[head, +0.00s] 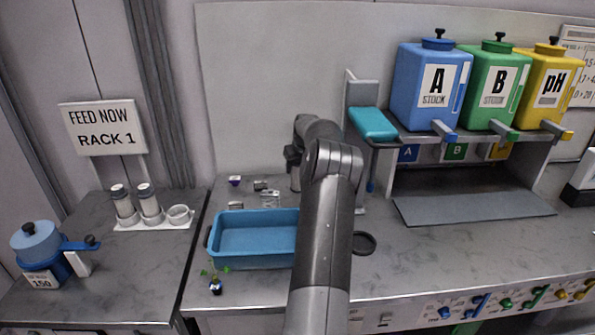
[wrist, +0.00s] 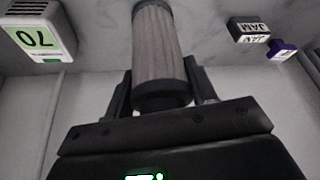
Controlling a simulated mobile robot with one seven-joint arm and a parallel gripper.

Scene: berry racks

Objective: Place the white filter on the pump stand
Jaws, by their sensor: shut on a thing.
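My gripper (wrist: 160,85) is shut on a pleated, pale grey-beige filter (wrist: 160,45) with dark end caps, held between its two fingers in the wrist view. In the head view my arm hides the held filter and most of the gripper, behind the blue tray. A blue pump-like device marked 150 (head: 38,245) stands further left. I cannot tell which thing is the pump stand.
A blue tray (head: 252,263) lies on the middle bench, with small items behind it. Blue (head: 432,88), green (head: 490,90) and yellow (head: 545,88) tanks stand on a right shelf.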

